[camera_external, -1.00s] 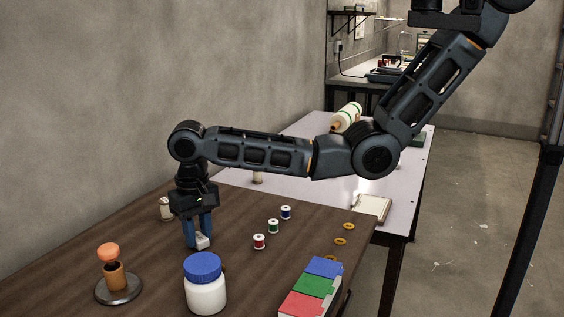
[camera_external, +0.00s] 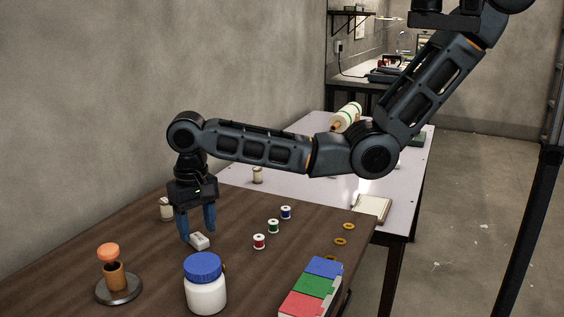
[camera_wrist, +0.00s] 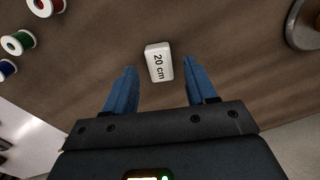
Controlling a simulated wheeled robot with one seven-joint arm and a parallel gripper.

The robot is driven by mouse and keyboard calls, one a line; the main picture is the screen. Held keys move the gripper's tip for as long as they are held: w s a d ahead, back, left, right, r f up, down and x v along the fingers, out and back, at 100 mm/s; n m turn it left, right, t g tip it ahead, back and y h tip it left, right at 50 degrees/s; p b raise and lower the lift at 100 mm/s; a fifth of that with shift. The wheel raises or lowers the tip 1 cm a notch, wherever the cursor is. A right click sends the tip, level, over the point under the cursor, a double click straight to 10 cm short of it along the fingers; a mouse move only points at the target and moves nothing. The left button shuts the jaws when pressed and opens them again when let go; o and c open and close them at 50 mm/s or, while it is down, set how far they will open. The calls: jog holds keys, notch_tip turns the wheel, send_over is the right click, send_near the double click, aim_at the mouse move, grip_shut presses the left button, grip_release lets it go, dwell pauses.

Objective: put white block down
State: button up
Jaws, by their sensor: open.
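The white block (camera_external: 200,241) lies on the brown wooden table (camera_external: 130,240), behind the white jar.
A white jar with a blue lid (camera_external: 205,285) stands in front of the block. An orange-topped stamp on a round metal base (camera_external: 119,290) is at left. Several thread spools (camera_external: 259,242) and a red-green-blue box (camera_external: 313,287) are to the right.

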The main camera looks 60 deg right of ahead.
aim_at(198, 238)
notch_tip(198, 238, up, 10)
jog(key=p, duration=0.1)
jog(key=shift+r+p, duration=0.15)
jog(key=shift+p, duration=0.25)
